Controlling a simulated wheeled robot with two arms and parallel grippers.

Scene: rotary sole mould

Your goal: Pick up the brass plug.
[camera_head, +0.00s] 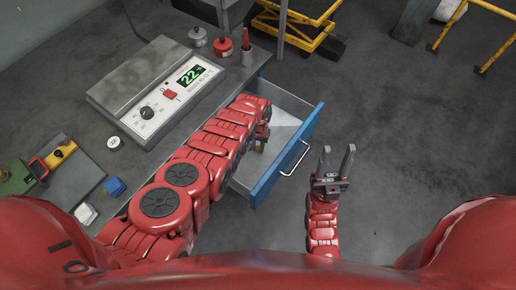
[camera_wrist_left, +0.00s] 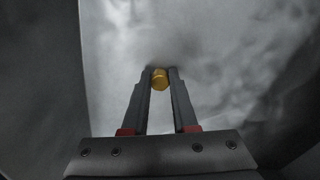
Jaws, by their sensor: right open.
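The brass plug (camera_wrist_left: 160,79) is a small gold cylinder. In the left wrist view it sits between the two fingertips of my left gripper (camera_wrist_left: 161,73), with both fingers against its sides. In the head view my left gripper (camera_head: 262,142) reaches down into the open drawer (camera_head: 301,152), and a small yellowish spot shows at its tips. Whether the plug is clear of the drawer floor cannot be told. My right gripper (camera_head: 336,165) is open and empty, with fingers pointing up, to the right of the drawer.
The blue drawer front with its handle (camera_head: 295,160) stands out from the bench. On the bench are a grey control box (camera_head: 155,90) with a green display, a red weight (camera_head: 223,46), a grey weight (camera_head: 198,37) and a blue block (camera_head: 115,187).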

